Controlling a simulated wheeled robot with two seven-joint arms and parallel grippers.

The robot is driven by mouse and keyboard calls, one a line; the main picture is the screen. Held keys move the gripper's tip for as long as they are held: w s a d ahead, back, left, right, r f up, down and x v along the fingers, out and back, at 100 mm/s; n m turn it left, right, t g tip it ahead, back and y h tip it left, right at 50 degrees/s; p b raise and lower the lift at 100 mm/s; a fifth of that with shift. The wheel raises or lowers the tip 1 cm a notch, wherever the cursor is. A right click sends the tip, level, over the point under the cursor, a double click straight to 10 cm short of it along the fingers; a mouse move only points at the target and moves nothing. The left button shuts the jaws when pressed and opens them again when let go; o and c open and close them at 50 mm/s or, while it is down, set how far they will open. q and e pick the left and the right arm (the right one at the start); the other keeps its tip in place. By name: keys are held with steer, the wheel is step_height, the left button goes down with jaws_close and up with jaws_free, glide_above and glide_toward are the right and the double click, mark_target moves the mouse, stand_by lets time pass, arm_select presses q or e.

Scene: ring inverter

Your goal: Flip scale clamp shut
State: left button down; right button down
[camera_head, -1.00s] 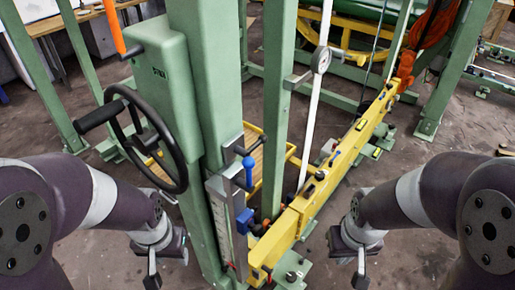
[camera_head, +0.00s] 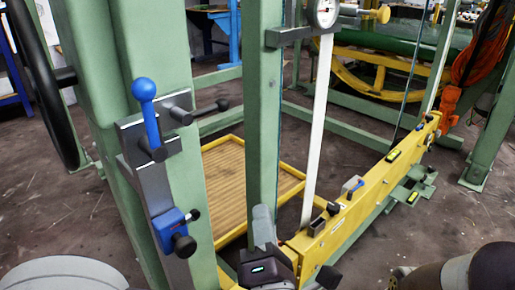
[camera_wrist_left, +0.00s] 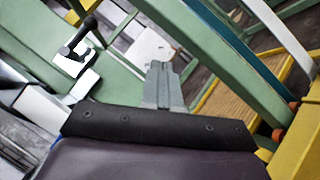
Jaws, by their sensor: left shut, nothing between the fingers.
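A grey metal scale bar (camera_head: 160,195) runs down the green column at left in the head view. At its top is a lever with a blue ball (camera_head: 144,90), standing upright. Lower on the bar is a blue clamp block (camera_head: 172,228) with black knobs. Which of these is the scale clamp I cannot tell for sure. My left gripper (camera_head: 263,212) is shut and empty, pointing up, right of the blue block and apart from it. In the left wrist view its closed fingers (camera_wrist_left: 162,68) show, with a black-handled fitting (camera_wrist_left: 78,38) to their upper left. My right gripper is out of view.
A yellow beam (camera_head: 350,208) with small fittings runs away to the right. A green post (camera_head: 264,120) stands behind my left gripper. A wooden platform with a yellow rim (camera_head: 290,183) lies behind. A black handwheel (camera_head: 40,85) is at far left.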

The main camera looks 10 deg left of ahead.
mark_target(201, 109)
arm_select(q)
steer(key=s+a+r+n+y, duration=0.3)
steer(key=n+y, duration=0.3)
steer(key=n, duration=0.2)
steer(key=shift+s+a+r+y, duration=0.2)
steer(key=shift+a+r+y, duration=0.25)
steer(key=shift+r, duration=0.3)
steer(key=shift+h, duration=0.25)
steer(key=d+r+p+x, duration=0.2)
steer(key=p+x, duration=0.7)
steer(key=x, duration=0.4)
steer(key=shift+s+d, duration=0.1)
steer(key=shift+d, duration=0.05)
